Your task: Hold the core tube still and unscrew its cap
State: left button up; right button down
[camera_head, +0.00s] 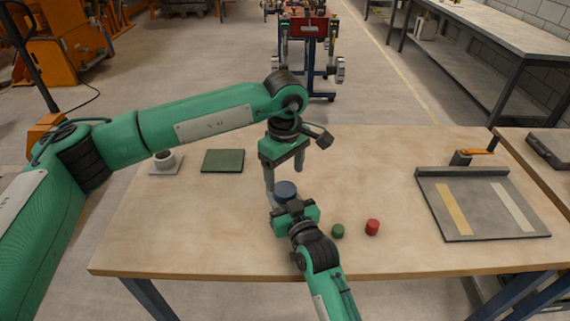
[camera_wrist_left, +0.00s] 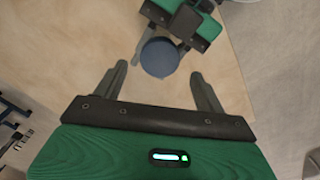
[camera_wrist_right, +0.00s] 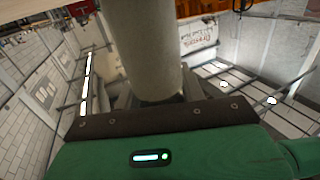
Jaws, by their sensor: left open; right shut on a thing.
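The core tube is a grey cylinder (camera_wrist_right: 140,45) in the right wrist view. In the head view it is mostly hidden behind my right gripper (camera_head: 286,206), which is shut on it. Its blue cap (camera_head: 286,189) is on top, and shows as a dark blue disc in the left wrist view (camera_wrist_left: 160,57). My left gripper (camera_head: 284,177) is open and points down from above, close over the cap. Whether the fingertips reach down to cap height I cannot tell.
A green cylinder (camera_head: 338,231) and a red cylinder (camera_head: 372,227) stand right of my right gripper. A grey tray (camera_head: 478,225) with two pale strips lies at the right. The table's (camera_head: 190,235) left front is clear.

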aim_at(285, 188)
pick_arm(q)
jog(key=shift+f, duration=2.55)
jog(key=c, duration=1)
jog(key=shift+n, duration=1.7)
jog(key=shift+c, duration=0.3)
jog(key=o, duration=1.1)
